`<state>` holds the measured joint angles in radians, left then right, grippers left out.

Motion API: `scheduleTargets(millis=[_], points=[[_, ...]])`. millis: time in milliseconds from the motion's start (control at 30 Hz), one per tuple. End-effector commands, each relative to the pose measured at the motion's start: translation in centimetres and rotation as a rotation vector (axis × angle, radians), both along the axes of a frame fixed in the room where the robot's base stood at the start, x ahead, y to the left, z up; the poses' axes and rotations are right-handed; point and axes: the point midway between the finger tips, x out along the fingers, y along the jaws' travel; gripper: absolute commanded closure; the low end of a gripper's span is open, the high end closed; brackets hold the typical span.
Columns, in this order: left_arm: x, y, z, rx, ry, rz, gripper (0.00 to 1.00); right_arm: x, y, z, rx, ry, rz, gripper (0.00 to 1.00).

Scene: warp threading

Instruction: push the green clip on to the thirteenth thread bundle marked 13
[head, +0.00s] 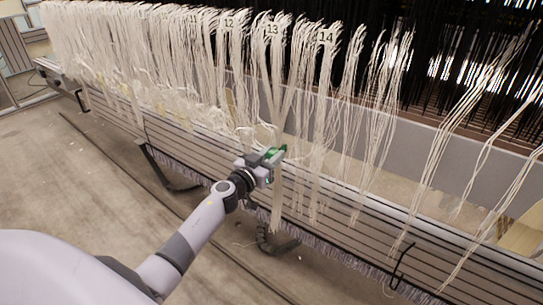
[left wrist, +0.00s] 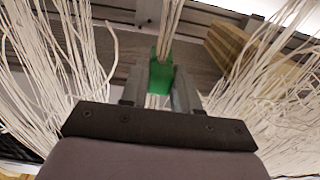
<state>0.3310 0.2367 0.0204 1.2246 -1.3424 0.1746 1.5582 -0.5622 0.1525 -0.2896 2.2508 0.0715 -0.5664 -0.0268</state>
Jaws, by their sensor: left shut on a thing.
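The green clip (head: 277,154) is held between the fingers of my left gripper (head: 271,158), in front of the slatted beam. In the left wrist view the clip (left wrist: 160,76) sits between the two grey fingers of the left gripper (left wrist: 160,90). Thread bundle 13 (head: 275,85) hangs from its label 13 (head: 273,30) down to the gripper, and threads show below it. In the left wrist view a narrow bundle (left wrist: 172,22) meets the clip, and threads also show beyond it. I cannot tell whether the clip is around the bundle or only against it. My right gripper is out of view.
Bundle 12 (head: 229,60) hangs to the left and bundle 14 (head: 322,95) to the right, with loose threads close on both sides. A long slatted beam (head: 350,210) runs behind the gripper. A black hook (head: 402,262) is at the lower right. Floor (head: 60,180) lies open at left.

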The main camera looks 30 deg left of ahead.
Motion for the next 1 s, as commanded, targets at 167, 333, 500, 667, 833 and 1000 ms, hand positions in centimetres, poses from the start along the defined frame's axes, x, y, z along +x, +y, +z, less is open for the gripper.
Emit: scheduleTargets(millis=[167,333,500,667,833,1000], points=[[0.08,-0.01,0.05,0.000,-0.001,0.000,0.89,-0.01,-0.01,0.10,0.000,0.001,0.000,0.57],[0.09,-0.01,0.04,-0.001,-0.001,0.000,0.89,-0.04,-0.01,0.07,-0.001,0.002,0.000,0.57],[0.18,-0.01,0.07,-0.002,0.000,0.000,0.89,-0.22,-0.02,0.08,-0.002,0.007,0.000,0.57],[0.25,-0.01,0.05,-0.002,-0.001,0.001,0.89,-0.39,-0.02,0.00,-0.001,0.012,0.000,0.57],[0.26,-0.01,0.07,-0.001,-0.001,0.001,0.89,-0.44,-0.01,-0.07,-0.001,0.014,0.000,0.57],[0.28,-0.02,0.10,-0.001,-0.002,0.001,0.50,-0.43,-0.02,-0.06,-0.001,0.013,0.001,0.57]])
